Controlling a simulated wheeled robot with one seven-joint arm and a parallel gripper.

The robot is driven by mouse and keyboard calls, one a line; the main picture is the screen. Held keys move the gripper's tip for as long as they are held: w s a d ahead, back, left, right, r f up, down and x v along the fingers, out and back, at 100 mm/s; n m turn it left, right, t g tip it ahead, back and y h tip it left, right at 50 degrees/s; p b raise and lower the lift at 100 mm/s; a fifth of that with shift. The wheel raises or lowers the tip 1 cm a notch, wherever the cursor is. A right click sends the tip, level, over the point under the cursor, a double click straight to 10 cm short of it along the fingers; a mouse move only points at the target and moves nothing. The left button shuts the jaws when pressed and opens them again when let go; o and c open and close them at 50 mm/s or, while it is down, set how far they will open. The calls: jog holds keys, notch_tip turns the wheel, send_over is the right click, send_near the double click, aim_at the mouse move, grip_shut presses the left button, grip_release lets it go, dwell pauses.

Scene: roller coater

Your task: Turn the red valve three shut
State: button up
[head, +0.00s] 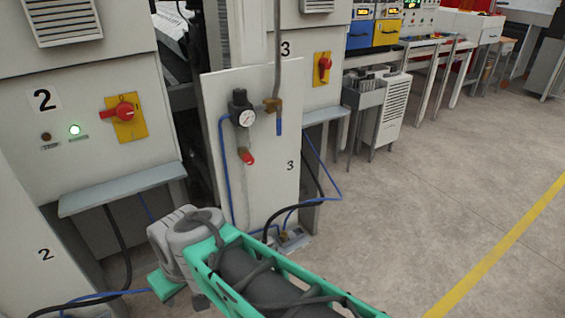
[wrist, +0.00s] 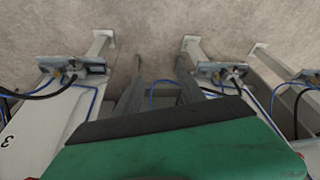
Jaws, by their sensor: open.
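A panel marked 3 (head: 285,190) stands near the middle of the head view. It carries a dark regulator with a round gauge (head: 246,118), and a small red part (head: 247,158) hangs on the pipe below it. I cannot tell the red part's valve position. My gripper (wrist: 159,75) shows in the wrist view as two grey fingers, apart and empty, over the floor. In the head view my green arm ends low in front of the panel, below the red part; the fingers are hidden there.
Red switches on yellow plates sit on cabinet 2 (head: 125,118) and cabinet 3 (head: 322,68). A grey shelf (head: 122,190) juts out at left. Blue and black hoses (head: 310,203) loop beside the panel. The floor (head: 430,190) to the right is clear.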

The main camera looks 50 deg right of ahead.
jog(key=w+d+f+t+b, duration=0.2)
jog(key=w+d+t, duration=0.1)
jog(key=w+d, duration=0.3)
jog(key=m+t+h+b, duration=0.4)
jog(key=t+h, duration=0.1)
jog(key=t, duration=0.5)
send_near(251, 161)
jog(key=w+f, duration=0.1)
jog(key=shift+t, duration=0.3)
jog(key=x, duration=0.2)
jog(key=p+x, duration=0.1)
jog(key=x, duration=0.4)
jog(key=shift+w+d+r, duration=0.1)
jog(key=shift+d+r, duration=0.1)
jog(key=shift+r, duration=0.1)
jog(key=shift+w, duration=0.2)
jog(key=shift+c, duration=0.5)
